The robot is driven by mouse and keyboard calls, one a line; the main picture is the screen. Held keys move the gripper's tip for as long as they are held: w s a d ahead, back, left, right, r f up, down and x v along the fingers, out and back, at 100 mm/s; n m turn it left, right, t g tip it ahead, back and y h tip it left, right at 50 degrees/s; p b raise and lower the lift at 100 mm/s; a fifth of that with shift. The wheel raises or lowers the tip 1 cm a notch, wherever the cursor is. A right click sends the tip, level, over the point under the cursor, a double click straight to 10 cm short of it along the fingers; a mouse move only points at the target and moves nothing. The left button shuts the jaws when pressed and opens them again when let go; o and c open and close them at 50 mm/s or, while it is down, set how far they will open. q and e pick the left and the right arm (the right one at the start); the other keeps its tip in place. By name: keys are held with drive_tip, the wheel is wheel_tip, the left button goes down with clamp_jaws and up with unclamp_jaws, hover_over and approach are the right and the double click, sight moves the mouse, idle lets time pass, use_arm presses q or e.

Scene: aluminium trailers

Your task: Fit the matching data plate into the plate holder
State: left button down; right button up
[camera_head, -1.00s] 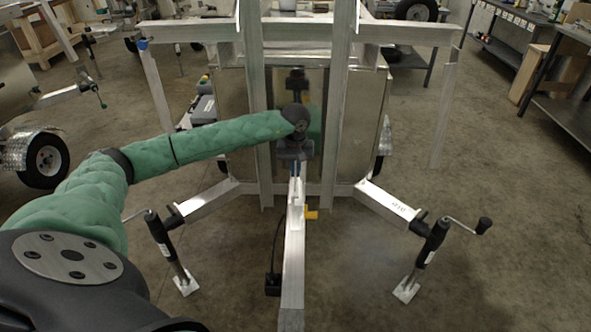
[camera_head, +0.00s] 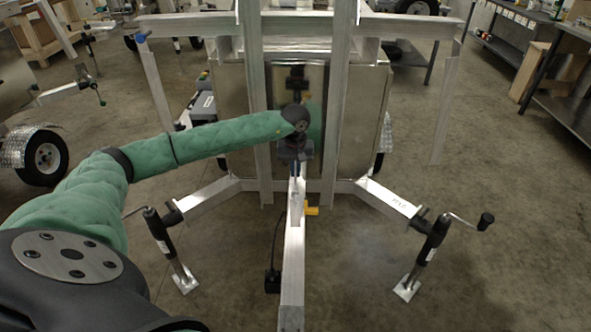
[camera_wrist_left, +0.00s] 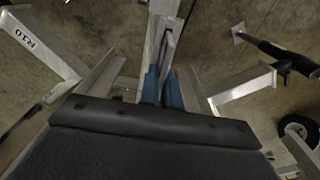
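My left gripper (camera_head: 296,172) points down over the trailer's centre tongue, in front of the upright frame. In the left wrist view its two blue fingers (camera_wrist_left: 162,90) are close together. A thin grey plate (camera_wrist_left: 170,48), seen nearly edge-on, shows between them; it looks like a data plate held in the grip. Its face and any marking cannot be read. In the head view the plate is too small to tell from the tongue. I cannot make out the plate holder for certain. My right gripper is not in view.
The aluminium tongue (camera_head: 292,265) runs toward me under the gripper. A yellow part (camera_head: 312,210) sits at its right side. Angled legs with jacks stand left (camera_head: 170,250) and right (camera_head: 425,255). Two uprights flank my wrist. A workbench (camera_head: 562,95) stands far right; open floor lies between.

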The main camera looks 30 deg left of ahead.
use_arm(q)
drive_tip(key=shift+f+b, duration=0.65)
drive_tip(key=shift+f, duration=0.25)
drive_tip(key=c, duration=1.5)
unclamp_jaws()
drive_tip(key=shift+c, duration=0.2)
drive_tip(key=shift+r, duration=0.1)
drive_tip(key=shift+r+b, duration=0.6)
drive_tip(key=shift+r, duration=3.2)
